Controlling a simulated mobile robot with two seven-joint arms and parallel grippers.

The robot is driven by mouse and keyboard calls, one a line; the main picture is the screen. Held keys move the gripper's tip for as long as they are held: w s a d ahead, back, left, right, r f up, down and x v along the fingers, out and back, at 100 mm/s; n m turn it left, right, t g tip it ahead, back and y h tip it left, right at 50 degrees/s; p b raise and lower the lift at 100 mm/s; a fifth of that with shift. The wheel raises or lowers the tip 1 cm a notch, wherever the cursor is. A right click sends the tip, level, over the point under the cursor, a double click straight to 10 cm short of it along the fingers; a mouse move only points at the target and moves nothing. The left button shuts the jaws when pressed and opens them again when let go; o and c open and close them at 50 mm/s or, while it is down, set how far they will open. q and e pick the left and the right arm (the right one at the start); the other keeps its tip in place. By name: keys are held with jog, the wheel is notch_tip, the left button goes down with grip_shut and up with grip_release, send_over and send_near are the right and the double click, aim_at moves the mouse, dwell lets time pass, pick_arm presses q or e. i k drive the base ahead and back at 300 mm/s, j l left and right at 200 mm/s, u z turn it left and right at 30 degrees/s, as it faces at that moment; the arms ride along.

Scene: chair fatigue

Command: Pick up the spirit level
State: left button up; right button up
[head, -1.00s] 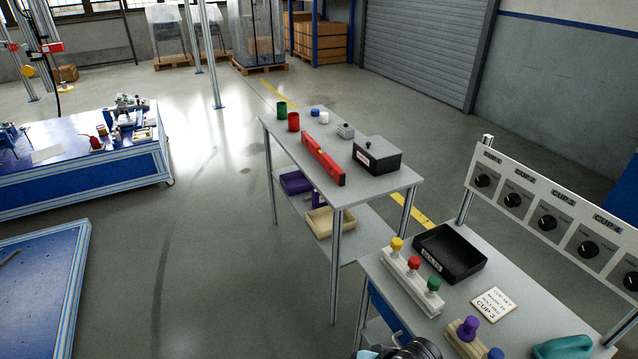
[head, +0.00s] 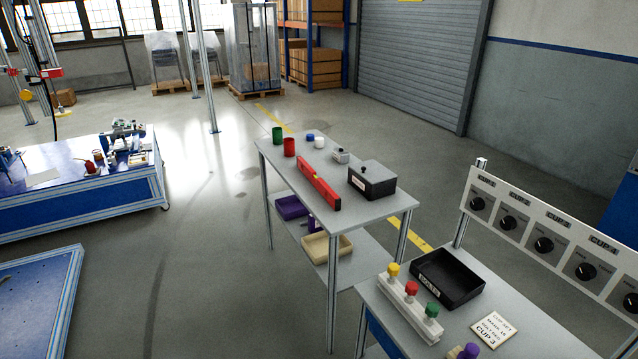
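The red spirit level (head: 319,184) lies on the top of a grey two-tier table (head: 354,215), along its left long edge. It has a yellowish patch near its middle. Its near end is close to the table's near left part. Neither of my grippers shows in the head view, so their state is hidden.
On the same table stand a green cup (head: 278,135), a red cup (head: 290,147), a white cup (head: 320,142) and a black box (head: 372,180). A closer bench holds a black tray (head: 447,279) and coloured knobs (head: 411,289). Open floor (head: 200,270) lies left of the table.

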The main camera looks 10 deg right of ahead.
aim_at(333, 199)
jog(key=i+j+z, duration=0.1)
jog(key=z, duration=0.4)
jog(key=i+j+z, duration=0.15)
jog(key=z, duration=0.3)
jog(key=i+j+z, duration=0.25)
jog(key=j, duration=0.15)
jog(key=j+z, duration=0.25)
jog(key=j, duration=0.2)
jog(key=i+j, duration=0.1)
jog(key=j, duration=0.35)
jog(key=i+j+z, duration=0.1)
jog(key=j, duration=0.35)
jog(key=i+j, duration=0.1)
jog(key=j, duration=0.35)
jog(key=i+j+z, duration=0.1)
jog(key=j, duration=0.4)
